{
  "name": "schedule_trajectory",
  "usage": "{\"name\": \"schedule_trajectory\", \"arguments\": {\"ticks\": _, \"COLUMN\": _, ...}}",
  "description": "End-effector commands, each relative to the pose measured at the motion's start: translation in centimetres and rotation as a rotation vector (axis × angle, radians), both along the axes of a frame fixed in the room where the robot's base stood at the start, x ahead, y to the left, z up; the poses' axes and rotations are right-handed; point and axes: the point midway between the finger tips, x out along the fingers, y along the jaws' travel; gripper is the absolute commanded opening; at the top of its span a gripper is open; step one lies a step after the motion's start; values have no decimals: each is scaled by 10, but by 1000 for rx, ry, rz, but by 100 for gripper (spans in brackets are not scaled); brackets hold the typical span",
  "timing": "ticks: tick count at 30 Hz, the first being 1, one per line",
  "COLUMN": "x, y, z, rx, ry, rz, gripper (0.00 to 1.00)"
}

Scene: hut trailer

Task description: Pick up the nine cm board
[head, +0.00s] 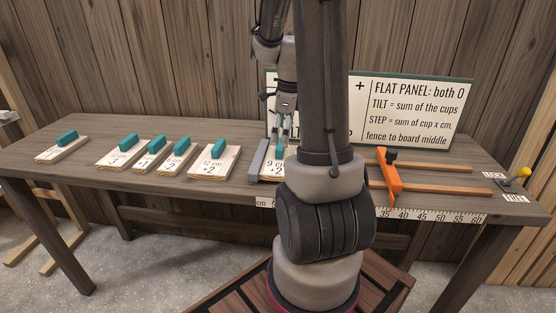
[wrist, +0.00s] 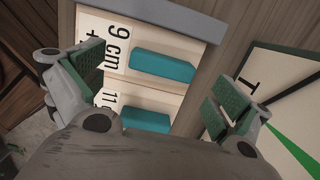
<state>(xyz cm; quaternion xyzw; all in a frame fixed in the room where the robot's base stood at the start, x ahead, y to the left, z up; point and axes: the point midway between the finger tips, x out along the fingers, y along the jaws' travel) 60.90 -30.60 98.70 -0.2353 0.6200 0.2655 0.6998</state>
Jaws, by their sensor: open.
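The nine cm board (head: 269,170) lies on the bench, right beside the grey fence (head: 257,159), partly hidden by my arm. In the wrist view the board (wrist: 112,32) reads "9 cm" and carries a teal handle (wrist: 162,67). My gripper (head: 284,132) is open and points down over the boards. In the wrist view its fingers (wrist: 160,88) stand wide apart, one on each side of the handle's ends, with nothing between them held. An 11-marked board (wrist: 160,101) with a teal handle (wrist: 145,120) lies against the nine cm board's other side.
Several other teal-handled boards lie to the left, the nearest a 12 cm board (head: 213,163). A sign panel (head: 412,108) stands at the back. An orange clamp piece (head: 388,178) and a ruler strip (head: 430,215) are on the right. Bare bench (head: 100,133) shows at the left.

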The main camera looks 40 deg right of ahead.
Motion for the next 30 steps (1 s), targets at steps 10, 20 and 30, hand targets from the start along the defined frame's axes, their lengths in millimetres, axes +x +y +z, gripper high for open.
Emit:
{"name": "schedule_trajectory", "arguments": {"ticks": 10, "x": 6, "y": 2, "z": -41, "rx": 1, "ry": 2, "rz": 3, "gripper": 100}}
{"name": "schedule_trajectory", "arguments": {"ticks": 20, "x": 7, "y": 1, "z": -41, "rx": 0, "ry": 0, "rz": 3, "gripper": 74}}
{"name": "schedule_trajectory", "arguments": {"ticks": 30, "x": 7, "y": 1, "z": -40, "rx": 0, "ry": 0, "rz": 3, "gripper": 47}}
